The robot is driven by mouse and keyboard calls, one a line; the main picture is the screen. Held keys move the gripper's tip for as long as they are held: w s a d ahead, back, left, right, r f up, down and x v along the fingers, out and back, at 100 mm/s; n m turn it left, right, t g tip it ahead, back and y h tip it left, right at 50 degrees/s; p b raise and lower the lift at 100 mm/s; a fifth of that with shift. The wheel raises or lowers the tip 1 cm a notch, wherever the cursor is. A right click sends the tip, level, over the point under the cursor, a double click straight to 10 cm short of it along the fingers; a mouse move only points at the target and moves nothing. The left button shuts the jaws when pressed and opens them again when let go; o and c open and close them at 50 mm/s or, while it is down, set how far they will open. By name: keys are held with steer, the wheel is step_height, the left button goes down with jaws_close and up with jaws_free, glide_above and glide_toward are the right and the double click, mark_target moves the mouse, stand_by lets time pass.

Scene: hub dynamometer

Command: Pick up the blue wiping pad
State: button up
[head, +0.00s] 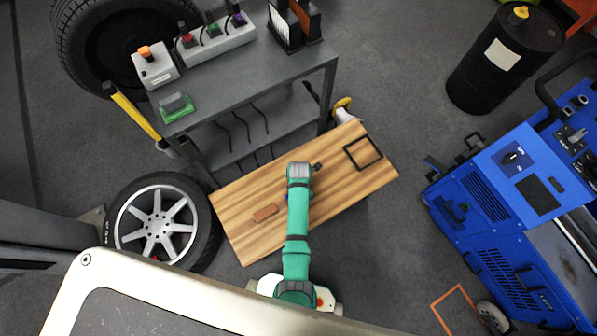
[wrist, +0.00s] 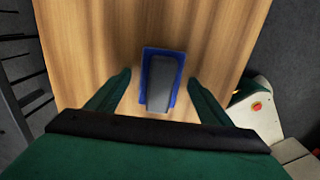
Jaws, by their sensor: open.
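The blue wiping pad (wrist: 148,52) lies on the wooden tabletop (wrist: 100,35) in the wrist view, with a dark grey block-shaped grip on top. My gripper (wrist: 160,77) is open, with one green finger on each side of the pad and a visible gap on both sides. The fingers do not appear to touch it. In the head view my green arm reaches over the wooden tabletop (head: 235,235) and hides most of the pad; only a speck of blue shows beside the arm. My fingertips are hidden there.
A grey cart (head: 255,73) stands behind, a wheel (head: 157,220) at left, and a blue machine (head: 510,165) at right.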

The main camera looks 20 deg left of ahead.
steer(key=c, duration=1.1)
steer(key=shift+r, duration=0.15)
steer(key=shift+c, duration=0.2)
steer(key=shift+r, duration=0.15)
step_height(320, 180, up, 2)
steer(key=shift+d, duration=0.1)
steer(key=s+r, duration=1)
steer(key=s, duration=0.4)
steer(key=shift+r, duration=0.25)
steer(key=shift+o, duration=0.6)
